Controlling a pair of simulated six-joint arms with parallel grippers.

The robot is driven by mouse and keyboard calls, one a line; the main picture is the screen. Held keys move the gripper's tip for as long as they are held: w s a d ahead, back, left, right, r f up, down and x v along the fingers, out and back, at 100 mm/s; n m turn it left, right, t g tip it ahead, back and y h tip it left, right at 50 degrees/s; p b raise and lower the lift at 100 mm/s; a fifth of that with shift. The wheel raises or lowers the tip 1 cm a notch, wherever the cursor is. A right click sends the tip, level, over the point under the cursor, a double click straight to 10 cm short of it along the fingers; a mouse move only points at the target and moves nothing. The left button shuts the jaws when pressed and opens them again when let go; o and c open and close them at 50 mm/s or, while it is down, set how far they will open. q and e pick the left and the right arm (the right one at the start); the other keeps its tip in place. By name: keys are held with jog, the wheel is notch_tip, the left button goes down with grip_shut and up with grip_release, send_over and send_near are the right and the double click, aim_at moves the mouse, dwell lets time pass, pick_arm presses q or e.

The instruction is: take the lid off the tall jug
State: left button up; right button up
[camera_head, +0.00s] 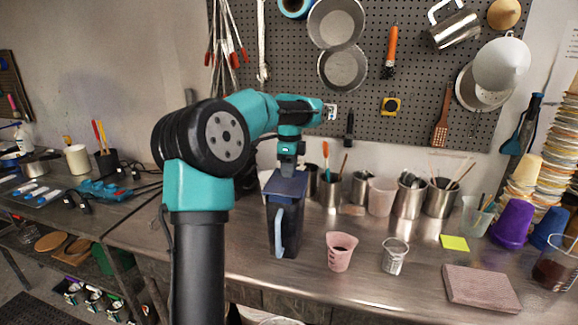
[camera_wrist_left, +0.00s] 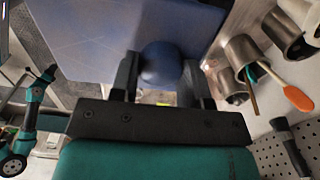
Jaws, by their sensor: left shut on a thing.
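The tall jug (camera_head: 286,243) is dark with a pale blue handle and stands upright on the metal bench in the head view. Its flat blue lid (camera_head: 285,185) is at the jug's top; I cannot tell whether there is a gap between them. My left gripper (camera_head: 288,164) points down from above onto the lid. In the left wrist view the gripper (camera_wrist_left: 160,88) is shut on the round blue knob (camera_wrist_left: 160,62) of the lid, one finger on each side. The lid (camera_wrist_left: 90,30) hides the jug's opening. My right gripper is not in view.
A pinkish slab (camera_head: 480,288) lies at the front right.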

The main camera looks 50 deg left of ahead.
pick_arm(q)
jog(key=s+d+r, duration=0.1)
jog(key=s+d, duration=0.7)
jog(key=d, duration=0.1)
jog(key=shift+s+d, duration=0.2)
jog(key=shift+d, duration=0.05)
